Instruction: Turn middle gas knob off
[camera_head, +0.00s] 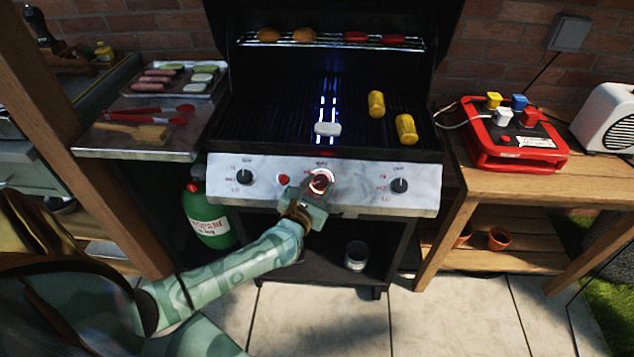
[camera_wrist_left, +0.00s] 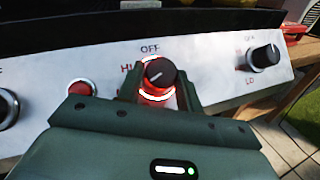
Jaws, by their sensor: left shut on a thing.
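The middle gas knob (camera_wrist_left: 160,72) is dark, with a glowing red and white ring around it, below the word OFF on the silver control panel (camera_head: 225,185). In the head view the middle knob (camera_head: 320,181) is partly hidden by my left gripper (camera_head: 312,192). In the left wrist view my left gripper (camera_wrist_left: 158,88) has a finger on each side of the knob and is shut on it. A blue glow of flames (camera_head: 328,95) shows in the middle of the grill. My right gripper is not in view.
A left knob (camera_head: 244,177), a right knob (camera_head: 400,185) and a red button (camera_head: 283,181) share the panel. A white piece (camera_head: 327,129) and corn (camera_head: 406,128) lie on the grate. A green propane bottle (camera_head: 208,215) stands below left, and a glass (camera_head: 356,256) on the lower shelf.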

